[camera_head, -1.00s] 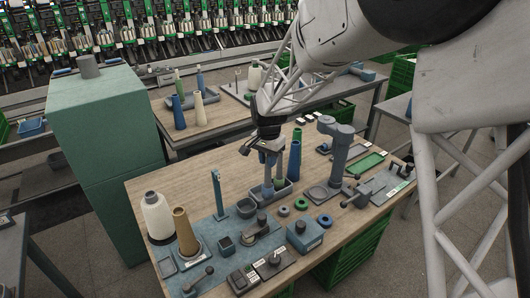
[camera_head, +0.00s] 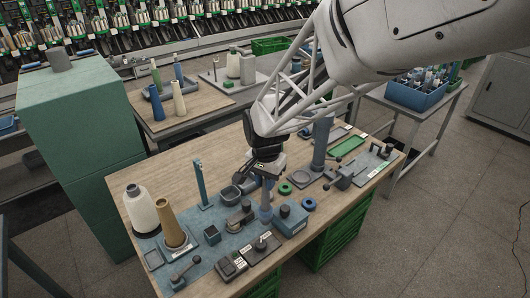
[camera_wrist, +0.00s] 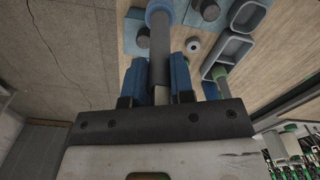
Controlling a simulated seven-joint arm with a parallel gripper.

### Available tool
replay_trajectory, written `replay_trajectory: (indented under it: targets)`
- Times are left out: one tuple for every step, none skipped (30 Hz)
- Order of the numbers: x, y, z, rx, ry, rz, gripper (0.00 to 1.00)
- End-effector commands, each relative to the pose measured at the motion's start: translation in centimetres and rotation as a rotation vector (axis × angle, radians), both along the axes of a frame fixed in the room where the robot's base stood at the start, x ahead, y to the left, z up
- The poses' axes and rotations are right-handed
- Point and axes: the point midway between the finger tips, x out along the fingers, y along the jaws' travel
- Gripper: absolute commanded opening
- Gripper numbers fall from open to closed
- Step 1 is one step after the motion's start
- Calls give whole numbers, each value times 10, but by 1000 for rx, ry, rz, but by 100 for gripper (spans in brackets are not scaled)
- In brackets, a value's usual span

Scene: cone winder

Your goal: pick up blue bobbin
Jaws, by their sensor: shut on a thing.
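My gripper (camera_head: 267,174) is over the front middle of the workbench, pointing down. Its two blue-padded fingers show in the wrist view (camera_wrist: 158,80), shut on a bobbin. The blue bobbin (camera_head: 266,206) hangs upright below the fingers, between the grey device on the mat and the blue box. In the wrist view the bobbin has a grey shaft (camera_wrist: 160,45) with a blue end (camera_wrist: 160,12). I cannot tell whether its lower end touches anything.
The blue box (camera_head: 292,218) stands close to the bobbin's right. A green ring (camera_head: 285,188) and a blue ring (camera_head: 309,204) lie nearby. A white cone (camera_head: 141,208) and a tan cone (camera_head: 171,225) stand left. A grey column (camera_head: 321,142) rises behind right.

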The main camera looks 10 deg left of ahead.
Motion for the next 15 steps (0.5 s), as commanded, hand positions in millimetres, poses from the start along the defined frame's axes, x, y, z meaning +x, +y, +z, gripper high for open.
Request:
replay_trajectory:
  targets:
    - [-8, -3, 1, 1, -1, 0, 2]
    - [-13, -6, 1, 1, -1, 0, 2]
    - [-18, -8, 0, 0, 0, 0, 2]
    - [-22, -10, 0, 0, 0, 0, 2]
    - [-26, -11, 1, 0, 0, 0, 2]
    - [-31, -14, 0, 0, 0, 0, 2]
    - [-35, -15, 0, 0, 0, 0, 2]
    - [-38, -17, 0, 0, 0, 0, 2]
    - [-42, -19, 0, 0, 0, 0, 2]
    - [-45, -20, 0, 0, 0, 0, 2]
    - [-48, -21, 0, 0, 0, 0, 2]
    - [-51, -23, 0, 0, 0, 0, 2]
    - [-53, -24, 0, 0, 0, 0, 2]
    - [-55, -25, 0, 0, 0, 0, 2]
    - [-58, -25, 0, 0, 0, 0, 2]
